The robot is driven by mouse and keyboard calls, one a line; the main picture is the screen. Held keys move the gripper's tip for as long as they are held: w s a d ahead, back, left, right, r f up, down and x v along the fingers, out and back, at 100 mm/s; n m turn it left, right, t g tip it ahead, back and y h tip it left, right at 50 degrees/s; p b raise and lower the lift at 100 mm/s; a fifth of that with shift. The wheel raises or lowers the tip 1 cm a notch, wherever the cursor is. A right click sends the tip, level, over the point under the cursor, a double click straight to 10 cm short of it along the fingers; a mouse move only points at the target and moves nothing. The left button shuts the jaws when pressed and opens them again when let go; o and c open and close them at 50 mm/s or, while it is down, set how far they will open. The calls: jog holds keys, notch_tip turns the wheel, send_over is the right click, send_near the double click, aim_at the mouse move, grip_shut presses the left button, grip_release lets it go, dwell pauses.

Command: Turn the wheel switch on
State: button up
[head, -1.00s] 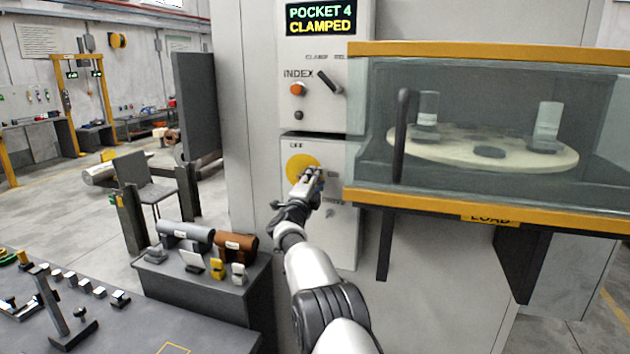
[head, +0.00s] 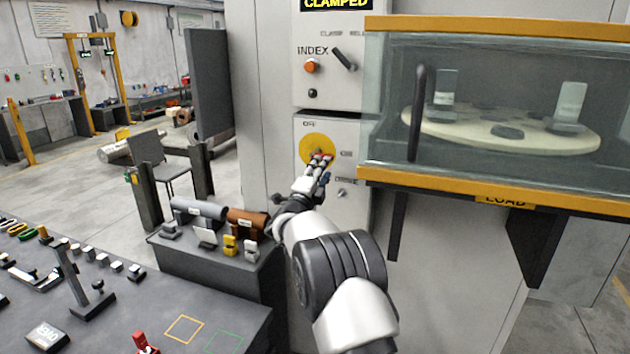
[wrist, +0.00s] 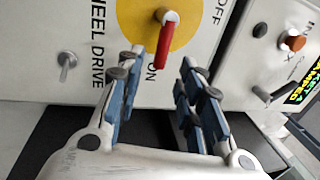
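The wheel switch is a red lever (wrist: 164,42) on a yellow disc (head: 313,146), on the grey machine's lower panel. In the wrist view OFF is printed at the disc's upper right and ON below it. The lever points down in that view, toward ON. In the head view OFF is above the disc and ON to its right. My gripper (wrist: 162,62) is open, one finger on each side of the lever's free end, with gaps visible. It also shows in front of the disc in the head view (head: 321,158), where it partly hides the lever.
A small metal toggle (wrist: 67,64) sits beside the WHEEL DRIVE label. The upper panel has an orange INDEX button (head: 312,66) and a black selector (head: 344,59). A glass-fronted enclosure with a yellow lower rail (head: 430,188) juts out right of my arm. A low cabinet (head: 222,262) stands left.

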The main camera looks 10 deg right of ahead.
jog(key=shift+v, duration=2.35)
